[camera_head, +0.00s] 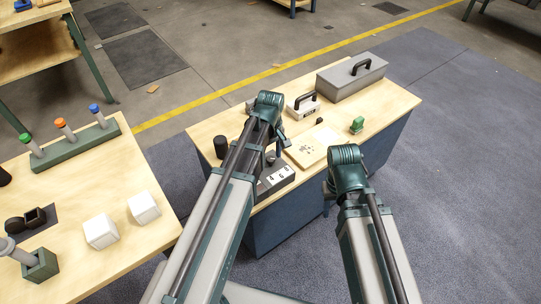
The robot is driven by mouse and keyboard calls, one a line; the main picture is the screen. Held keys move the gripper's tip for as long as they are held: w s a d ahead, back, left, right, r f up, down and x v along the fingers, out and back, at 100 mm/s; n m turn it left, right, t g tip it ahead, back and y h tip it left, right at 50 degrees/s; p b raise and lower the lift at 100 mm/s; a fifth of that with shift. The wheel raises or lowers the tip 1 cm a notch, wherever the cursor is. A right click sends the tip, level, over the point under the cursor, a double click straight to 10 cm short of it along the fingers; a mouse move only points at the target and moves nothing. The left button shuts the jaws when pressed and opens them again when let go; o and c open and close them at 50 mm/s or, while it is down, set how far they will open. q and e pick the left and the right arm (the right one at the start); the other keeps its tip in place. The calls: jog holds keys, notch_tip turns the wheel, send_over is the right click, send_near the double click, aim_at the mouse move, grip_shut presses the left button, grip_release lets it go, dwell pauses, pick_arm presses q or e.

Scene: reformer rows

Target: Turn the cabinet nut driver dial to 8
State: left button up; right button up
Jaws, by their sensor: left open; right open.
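The cabinet (290,218) is blue with a pale wooden top. A dark grey box (275,180) with small white plates stands at its front edge, partly behind my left arm. I cannot tell which thing is the nut driver dial, and no number can be read. My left gripper (283,139) is mostly hidden by its own arm, above the cabinet top near the dark box. It is open. My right gripper (327,191) shows only in part beside its arm, at the cabinet's front edge right of the dark box. It is open.
A grey toolbox (351,78), a smaller handled case (303,107), a pale board (312,146), a green item (357,125) and a black cylinder (221,147) stand on the cabinet. The left table (105,185) holds a green rack (75,147) and white cubes (101,231). Floor right is clear.

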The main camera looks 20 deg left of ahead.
aim_at(271, 159)
pick_arm(q)
jog(key=shift+r, duration=0.1)
notch_tip(271, 159, up, 14)
jog(key=p, duration=1.3)
jog(key=shift+f+p, duration=0.2)
jog(key=shift+p, duration=0.2)
jog(key=s+d+r+m+y+p, duration=0.1)
jog(key=s+d+r+m+p, duration=0.1)
jog(key=s+d+m, duration=0.9)
jog(key=s+m, duration=0.3)
jog(key=shift+s+r, duration=0.25)
